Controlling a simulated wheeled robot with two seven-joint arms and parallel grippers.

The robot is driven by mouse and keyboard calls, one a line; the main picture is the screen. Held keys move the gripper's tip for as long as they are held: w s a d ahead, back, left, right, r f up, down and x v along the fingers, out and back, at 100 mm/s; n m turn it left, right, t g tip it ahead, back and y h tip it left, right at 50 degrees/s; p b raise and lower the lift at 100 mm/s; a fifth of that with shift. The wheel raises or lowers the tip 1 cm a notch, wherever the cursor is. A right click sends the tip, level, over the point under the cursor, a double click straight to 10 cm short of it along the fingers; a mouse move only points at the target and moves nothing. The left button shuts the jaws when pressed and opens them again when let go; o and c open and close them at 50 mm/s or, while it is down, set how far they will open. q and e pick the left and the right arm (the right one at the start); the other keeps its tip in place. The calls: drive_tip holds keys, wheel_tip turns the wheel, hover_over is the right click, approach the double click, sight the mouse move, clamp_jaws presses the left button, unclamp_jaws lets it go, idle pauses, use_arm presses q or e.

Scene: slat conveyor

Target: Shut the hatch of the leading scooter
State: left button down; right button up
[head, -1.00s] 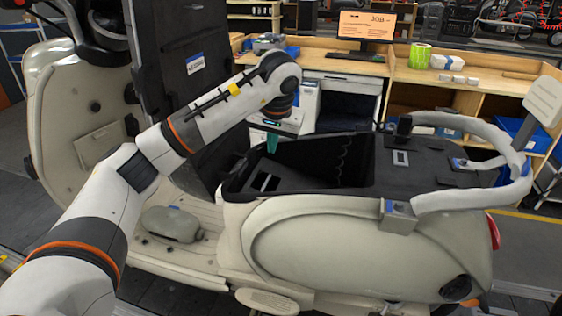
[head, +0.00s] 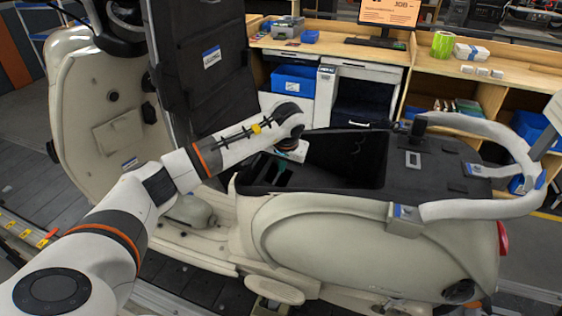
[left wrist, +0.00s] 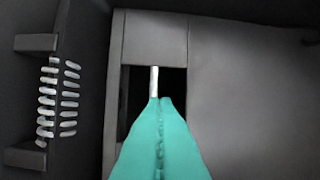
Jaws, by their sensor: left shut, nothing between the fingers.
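The cream scooter (head: 370,240) stands side-on in the head view with its storage compartment open. The hatch, a dark panel (head: 205,85) with a small blue-and-white label, stands upright on the left side of the opening. My left gripper (head: 283,164) has teal fingers and is at the front end of the compartment, to the right of the hatch. The fingers are shut and empty, partly hidden by the wrist. In the left wrist view the shut fingers (left wrist: 161,103) point at a dark surface with a rectangular recess. My right gripper is not in view.
A curved cream grab rail (head: 480,205) rises at the scooter's rear right. Behind stands a wooden workbench (head: 330,52) with a monitor, a green roll and blue bins. The scooter's front shield and handlebar stand to the left of the hatch.

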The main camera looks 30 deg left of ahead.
use_arm(q)
drive_tip(key=shift+a+f, duration=0.25)
drive_tip(key=shift+f, duration=0.2)
wheel_tip(320, 180, down, 7)
drive_tip(key=a+h+b, duration=0.1)
drive_tip(key=b, duration=0.5)
drive_tip(key=shift+s+a+b, duration=0.35)
drive_tip(key=shift+a+b, duration=0.05)
